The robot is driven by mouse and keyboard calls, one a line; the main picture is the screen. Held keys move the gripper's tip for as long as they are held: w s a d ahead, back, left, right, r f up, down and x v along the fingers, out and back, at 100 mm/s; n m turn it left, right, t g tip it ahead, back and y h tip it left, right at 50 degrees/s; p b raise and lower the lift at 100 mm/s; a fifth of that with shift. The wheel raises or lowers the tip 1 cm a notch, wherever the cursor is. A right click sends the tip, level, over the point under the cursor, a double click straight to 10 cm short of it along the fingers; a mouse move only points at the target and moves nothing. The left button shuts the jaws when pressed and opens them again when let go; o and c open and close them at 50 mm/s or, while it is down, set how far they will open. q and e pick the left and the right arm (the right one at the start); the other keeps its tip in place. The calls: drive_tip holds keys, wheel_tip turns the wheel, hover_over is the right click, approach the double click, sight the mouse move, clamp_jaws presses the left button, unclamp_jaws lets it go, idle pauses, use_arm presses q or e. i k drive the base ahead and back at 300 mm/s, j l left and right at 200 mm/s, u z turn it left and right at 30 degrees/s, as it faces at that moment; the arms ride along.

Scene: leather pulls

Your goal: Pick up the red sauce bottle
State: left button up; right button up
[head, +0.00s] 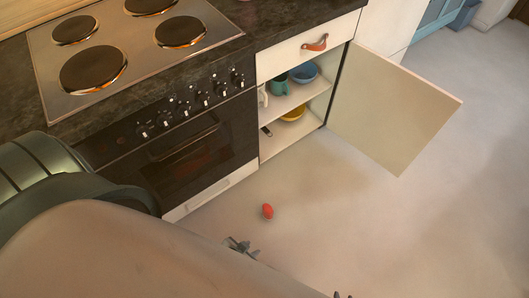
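A small red rounded object (267,211) is on the pale floor in front of the oven, right of the oven's lower corner. It may be the red sauce bottle seen from above, but it is too small to be sure. My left gripper (240,246) shows only as a small grey tip past the edge of my own body, a little below and left of the red object and apart from it in the picture. Its opening cannot be made out. A tiny dark bit at the bottom edge may be part of my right gripper; the rest of it is hidden.
The dark counter (270,22) holds a hob (130,48) above the oven (185,150). Right of it a cabinet stands open, its door (390,110) swung out over the floor. Inside are a teal mug (280,86), a blue bowl (304,73) and a yellow bowl (294,113). Floor at right is clear.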

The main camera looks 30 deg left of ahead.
sight(267, 209)
drive_tip(key=j+z, duration=0.25)
drive_tip(key=j, duration=0.25)
drive_tip(key=k+j+z, duration=0.1)
drive_tip(key=j+z, duration=0.15)
drive_tip(key=j, duration=0.25)
drive_tip(key=k+j+z, duration=0.1)
drive_tip(key=j+z, duration=0.15)
drive_tip(key=j, duration=0.25)
